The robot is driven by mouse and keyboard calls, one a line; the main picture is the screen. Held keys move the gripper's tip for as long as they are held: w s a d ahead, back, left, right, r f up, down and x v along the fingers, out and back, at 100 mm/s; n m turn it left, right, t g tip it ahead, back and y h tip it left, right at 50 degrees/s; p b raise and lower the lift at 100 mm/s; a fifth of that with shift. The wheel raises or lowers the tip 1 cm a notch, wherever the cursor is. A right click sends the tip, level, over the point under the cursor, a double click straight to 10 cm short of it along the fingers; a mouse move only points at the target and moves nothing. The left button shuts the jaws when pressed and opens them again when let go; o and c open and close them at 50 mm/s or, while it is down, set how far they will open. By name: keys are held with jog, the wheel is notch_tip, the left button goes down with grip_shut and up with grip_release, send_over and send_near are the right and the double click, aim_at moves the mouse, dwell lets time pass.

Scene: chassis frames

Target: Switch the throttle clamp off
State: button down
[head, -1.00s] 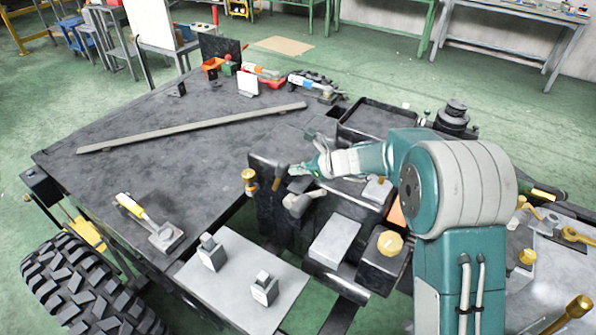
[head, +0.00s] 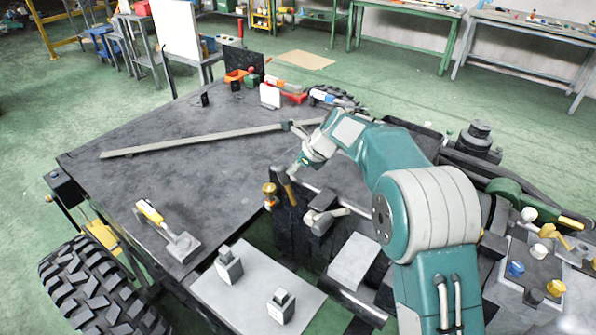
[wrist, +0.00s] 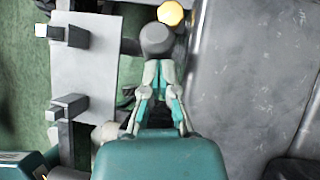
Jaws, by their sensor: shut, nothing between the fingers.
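My gripper (head: 296,172) is shut and empty, angled down at the back of the dark block beside the deck. In the wrist view its fingertips (wrist: 158,66) point at a grey rounded post (wrist: 157,40); I cannot tell whether they touch it. A small lever with a brown handle (head: 286,188) stands close below the gripper in the head view. A grey T-shaped lever (head: 326,217) lies to its right. No label shows which part is the throttle clamp.
A gold knob (head: 270,190) stands left of the brown-handled lever; a gold knob (wrist: 170,13) also shows beyond the post. A light plate with two small blocks (head: 250,291) lies in front.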

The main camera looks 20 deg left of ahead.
jog(key=shift+w+a, duration=0.1)
jog(key=shift+a, duration=0.1)
jog(key=shift+a, duration=0.15)
dwell(0.4)
jog(key=shift+r, duration=0.1)
jog(key=v, duration=1.1)
jog(key=shift+w+d+r, duration=0.2)
jog(key=shift+d+r, duration=0.05)
jog(key=shift+d, duration=0.1)
